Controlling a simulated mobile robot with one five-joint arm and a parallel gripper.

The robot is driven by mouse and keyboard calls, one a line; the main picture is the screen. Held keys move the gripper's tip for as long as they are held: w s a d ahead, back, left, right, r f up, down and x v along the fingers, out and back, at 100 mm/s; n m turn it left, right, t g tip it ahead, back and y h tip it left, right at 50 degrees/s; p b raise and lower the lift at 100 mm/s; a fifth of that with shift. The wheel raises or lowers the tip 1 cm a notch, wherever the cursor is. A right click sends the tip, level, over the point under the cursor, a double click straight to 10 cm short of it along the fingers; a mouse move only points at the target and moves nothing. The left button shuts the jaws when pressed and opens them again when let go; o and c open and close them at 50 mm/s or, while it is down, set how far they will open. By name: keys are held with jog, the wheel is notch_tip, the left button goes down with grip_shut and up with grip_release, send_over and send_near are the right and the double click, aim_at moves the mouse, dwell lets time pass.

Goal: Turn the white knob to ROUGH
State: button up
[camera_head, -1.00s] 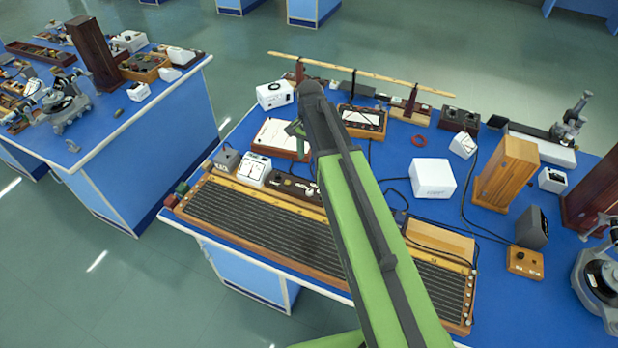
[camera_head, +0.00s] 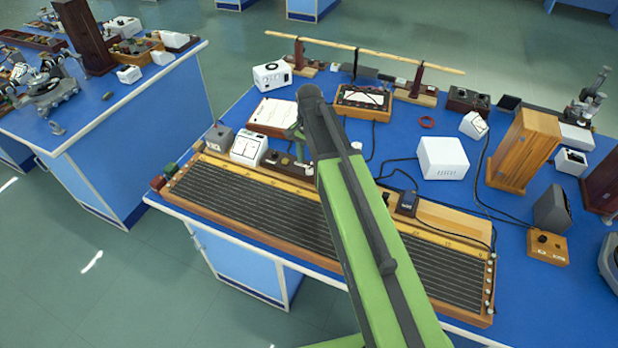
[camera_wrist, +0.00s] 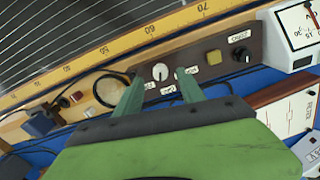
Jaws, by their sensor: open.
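The white knob (camera_wrist: 160,71) sits on a dark brown control panel (camera_wrist: 225,70). It is round with a dark pointer line, and small white labels lie around it, too small to read surely. In the wrist view my gripper (camera_wrist: 160,75) is open, with one green finger on each side of the knob. I cannot tell whether the fingers touch it or hover above the panel. In the head view my gripper (camera_head: 297,140) hangs over the panel (camera_head: 276,164), and the arm and gripper hide the knob.
A yellow button (camera_wrist: 213,57) and a black knob (camera_wrist: 240,54) share the panel. A white meter (camera_head: 247,148) stands beside it. The long ruled wooden board (camera_head: 250,203) lies in front. A white box (camera_head: 442,158) and a wooden cabinet (camera_head: 522,149) stand right.

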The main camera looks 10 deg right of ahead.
aim_at(310, 169)
notch_tip(310, 169, down, 4)
jog(key=shift+r+b, duration=0.1)
jog(key=shift+b, duration=1)
jog(key=shift+r, duration=0.1)
jog(key=shift+c, duration=0.4)
jog(key=c, duration=0.9)
jog(key=shift+d, duration=0.15)
grip_shut()
